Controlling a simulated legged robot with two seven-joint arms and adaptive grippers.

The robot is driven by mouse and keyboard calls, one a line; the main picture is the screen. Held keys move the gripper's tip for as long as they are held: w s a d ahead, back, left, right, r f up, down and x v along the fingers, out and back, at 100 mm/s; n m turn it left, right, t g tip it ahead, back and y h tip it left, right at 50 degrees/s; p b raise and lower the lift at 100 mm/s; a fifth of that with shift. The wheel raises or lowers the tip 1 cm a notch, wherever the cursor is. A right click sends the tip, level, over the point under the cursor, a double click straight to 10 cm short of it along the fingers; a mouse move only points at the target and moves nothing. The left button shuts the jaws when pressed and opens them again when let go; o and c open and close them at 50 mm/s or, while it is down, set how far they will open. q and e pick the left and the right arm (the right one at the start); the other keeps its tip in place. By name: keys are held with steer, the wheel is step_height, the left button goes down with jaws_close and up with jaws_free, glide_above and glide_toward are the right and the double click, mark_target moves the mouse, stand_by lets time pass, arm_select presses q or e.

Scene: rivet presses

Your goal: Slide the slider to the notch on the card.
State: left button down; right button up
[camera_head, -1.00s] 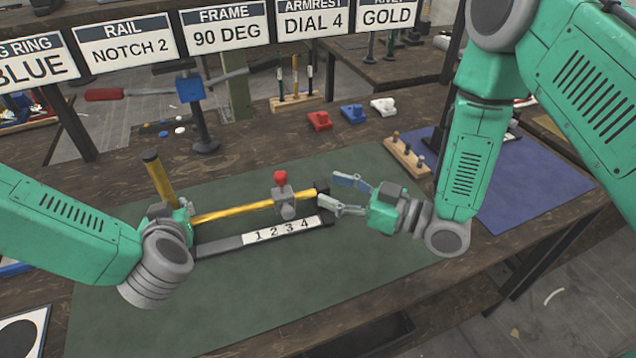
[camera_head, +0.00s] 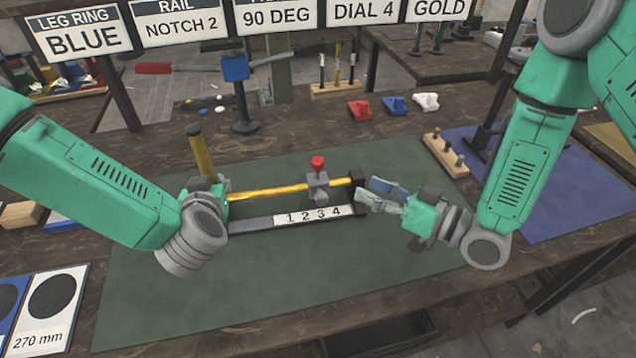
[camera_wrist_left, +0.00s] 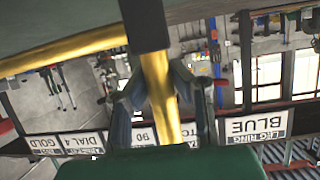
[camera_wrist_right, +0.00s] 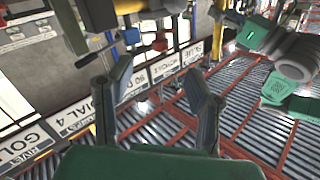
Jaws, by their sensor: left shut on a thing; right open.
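The slider (camera_head: 318,187) is a grey block with a red knob on the yellow rail (camera_head: 265,193). It sits near the rail's right end, roughly behind the 3 on the number strip (camera_head: 312,216). The card (camera_head: 181,27) reads RAIL NOTCH 2. My left gripper (camera_head: 216,192) is shut on the upright yellow post (camera_head: 199,152) at the rail's left end. The post (camera_wrist_left: 160,85) runs between its fingers in the left wrist view. My right gripper (camera_head: 378,193) is open and empty beside the black right end block (camera_head: 357,178); contact is unclear.
The rail lies on a green mat (camera_head: 270,290). Behind it stand a blue-headed stand (camera_head: 235,68) and several small coloured blocks (camera_head: 393,106). A wooden peg holder (camera_head: 445,155) and a blue mat (camera_head: 540,195) lie to the right. The front of the green mat is clear.

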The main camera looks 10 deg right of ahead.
mark_target(328, 201)
steer(key=m, duration=0.2)
steer(key=s+f+m, duration=0.1)
steer(key=m, duration=0.2)
steer(key=s+f+m, duration=0.1)
steer(key=m, duration=0.1)
steer(key=shift+s+a+f+g+h, duration=0.1)
steer(key=shift+f+g+h, duration=0.1)
steer(key=shift+g+h, duration=0.15)
steer(key=m, duration=0.2)
steer(key=s+f+m, duration=0.1)
steer(key=m, duration=0.1)
steer(key=shift+s+a+f+m+g, duration=0.1)
steer(key=shift+a+m+g, duration=0.15)
steer(key=shift+m, duration=0.15)
steer(key=x, duration=1.1)
steer(key=shift+w+a+f, duration=0.15)
steer(key=shift+w+a, duration=0.05)
steer(key=shift+w, duration=0.15)
jaws_close()
